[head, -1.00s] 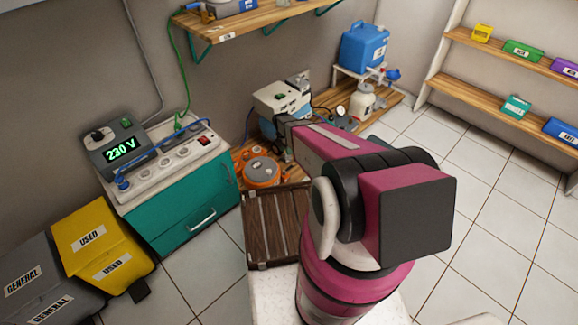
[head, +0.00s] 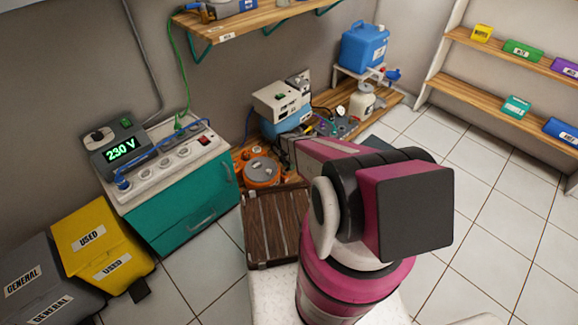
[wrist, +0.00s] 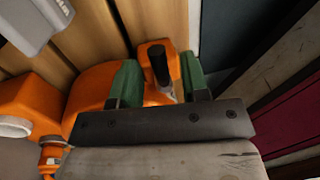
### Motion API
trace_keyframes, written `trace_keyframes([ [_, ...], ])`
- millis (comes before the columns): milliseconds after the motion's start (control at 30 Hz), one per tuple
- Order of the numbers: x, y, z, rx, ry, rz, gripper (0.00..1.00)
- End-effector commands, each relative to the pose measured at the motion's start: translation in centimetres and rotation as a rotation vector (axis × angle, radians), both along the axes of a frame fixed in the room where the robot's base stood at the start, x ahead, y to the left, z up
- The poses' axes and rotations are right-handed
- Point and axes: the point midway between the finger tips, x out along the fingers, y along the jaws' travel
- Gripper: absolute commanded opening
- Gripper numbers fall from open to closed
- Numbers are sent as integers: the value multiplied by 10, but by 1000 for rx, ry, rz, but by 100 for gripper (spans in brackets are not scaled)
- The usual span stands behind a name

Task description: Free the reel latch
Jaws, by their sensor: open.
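The orange reel (head: 262,172) with a grey top sits on the low wooden platform beside the teal cabinet. In the wrist view its orange body (wrist: 88,88) fills the left and middle. A black lever-like grip (wrist: 158,64) stands up from an orange bracket, and it looks like the reel latch. My gripper (wrist: 160,80) is open, with one green finger on each side of the black grip. I cannot tell whether either finger touches it. In the head view my pink arm hides the gripper.
A teal cabinet (head: 185,205) with a 230 V unit stands left of the reel. A brown slatted crate (head: 272,228) is in front. A pale device with a green switch (head: 283,98) stands behind. A grey labelled object (wrist: 35,22) is near in the wrist view.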

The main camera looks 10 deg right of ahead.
Motion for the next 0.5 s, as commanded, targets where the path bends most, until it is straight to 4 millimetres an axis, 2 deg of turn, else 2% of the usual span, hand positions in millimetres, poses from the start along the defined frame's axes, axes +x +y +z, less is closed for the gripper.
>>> trace_keyframes([
  [167,0,0,0,0,0,0,42],
  [200,0,0,0,0,0,0,35],
  [267,0,0,0,0,0,0,16],
  [300,0,0,0,0,0,0,3],
  [333,0,0,0,0,0,0,0],
  [500,0,0,0,0,0,-2,0],
])
